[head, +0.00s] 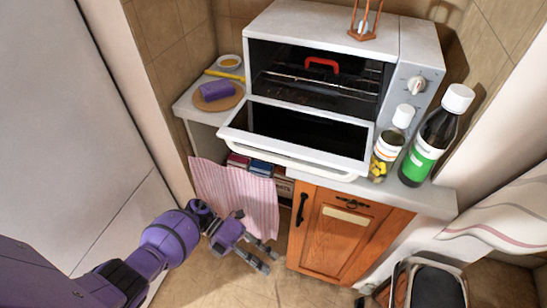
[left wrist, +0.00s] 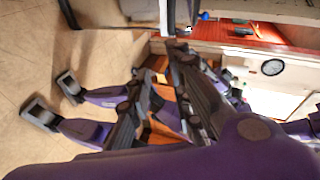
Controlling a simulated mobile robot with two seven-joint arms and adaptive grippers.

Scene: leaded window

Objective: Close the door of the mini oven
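The mini oven (head: 420,70) is a white box on the counter in the head view. Its door (head: 300,152) is open, folded down toward me, with a pale bar handle (head: 290,165) along its front edge. The cavity is dark, with a rack and a red-handled item inside. My left gripper (head: 267,260) is low over the floor, below and in front of the door, apart from it. Its fingers are spread and empty; they also show apart in the left wrist view (left wrist: 54,99). My right gripper is not in view.
Two bottles (head: 430,140) (head: 391,145) stand right of the door, close to its edge. A purple sponge (head: 216,90) lies on a round board at left. A pink striped cloth (head: 238,190) hangs below. A wooden cabinet (head: 335,240) stands under the counter. Floor around my gripper is clear.

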